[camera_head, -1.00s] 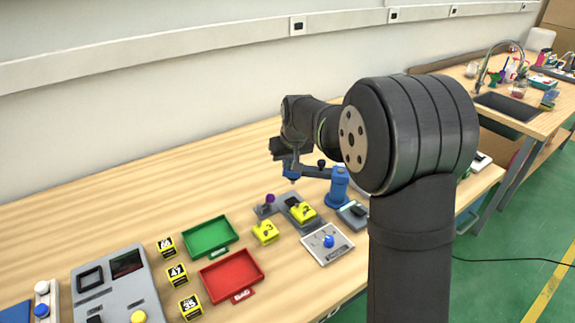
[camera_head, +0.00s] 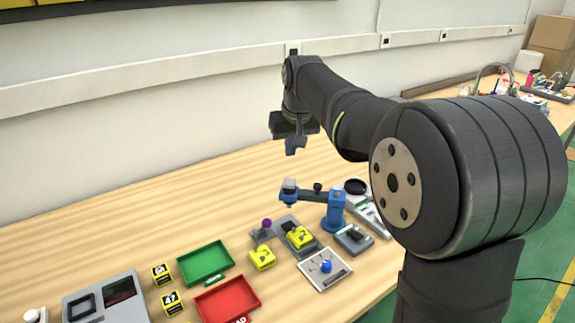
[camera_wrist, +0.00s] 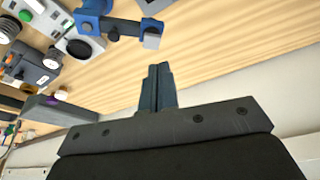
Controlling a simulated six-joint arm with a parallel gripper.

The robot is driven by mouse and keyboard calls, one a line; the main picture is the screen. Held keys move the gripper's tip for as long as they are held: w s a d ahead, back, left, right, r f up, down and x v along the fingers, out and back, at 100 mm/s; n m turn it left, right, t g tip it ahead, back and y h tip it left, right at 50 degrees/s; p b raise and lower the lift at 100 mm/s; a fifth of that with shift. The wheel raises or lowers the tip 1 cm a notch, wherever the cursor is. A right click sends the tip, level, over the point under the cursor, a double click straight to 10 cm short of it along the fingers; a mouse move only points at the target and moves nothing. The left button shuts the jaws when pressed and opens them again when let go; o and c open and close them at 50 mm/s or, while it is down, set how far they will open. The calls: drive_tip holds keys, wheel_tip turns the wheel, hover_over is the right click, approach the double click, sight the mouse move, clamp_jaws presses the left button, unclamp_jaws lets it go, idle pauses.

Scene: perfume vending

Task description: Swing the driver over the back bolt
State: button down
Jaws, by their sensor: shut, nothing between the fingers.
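The driver is a blue post (camera_head: 334,214) with a swing arm (camera_head: 317,192) reaching left to a blue and grey head (camera_head: 289,192). The head hangs above the back of a grey fixture (camera_head: 283,228). The bolts under it are too small to make out, so I cannot tell whether the head is exactly over the back one. My gripper (camera_head: 292,150) is shut and empty, raised above the driver and apart from it. In the wrist view its closed fingers (camera_wrist: 157,85) point towards the table, with the driver head (camera_wrist: 151,33) beyond them.
Yellow numbered blocks (camera_head: 262,258) sit by and on the fixture. A white panel with a blue knob (camera_head: 326,267) lies in front. Green (camera_head: 206,262) and red (camera_head: 228,297) trays lie to the left. The table behind the driver is clear.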

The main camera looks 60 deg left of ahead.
drive_tip(key=w+a+f+m+t, duration=0.1)
drive_tip(key=w+a+f+m, duration=0.25)
drive_tip(key=a, duration=0.25)
drive_tip(key=w+a+f+m+t, duration=0.1)
drive_tip(key=w+a+f+m, duration=0.1)
drive_tip(key=w+a+f, duration=0.3)
wheel_tip(320, 180, down, 8)
drive_tip(key=s, duration=0.2)
drive_tip(key=shift+s+a+h, duration=0.3)
drive_tip(key=shift+s+h, duration=0.05)
drive_tip(key=shift+h, duration=0.05)
drive_tip(key=s+d+n+g, duration=0.2)
drive_tip(key=s+d+n, duration=0.3)
drive_tip(key=d, duration=0.3)
drive_tip(key=shift+s+d+n+y, duration=0.35)
drive_tip(key=shift+s+y, duration=0.05)
drive_tip(key=shift+s, duration=0.15)
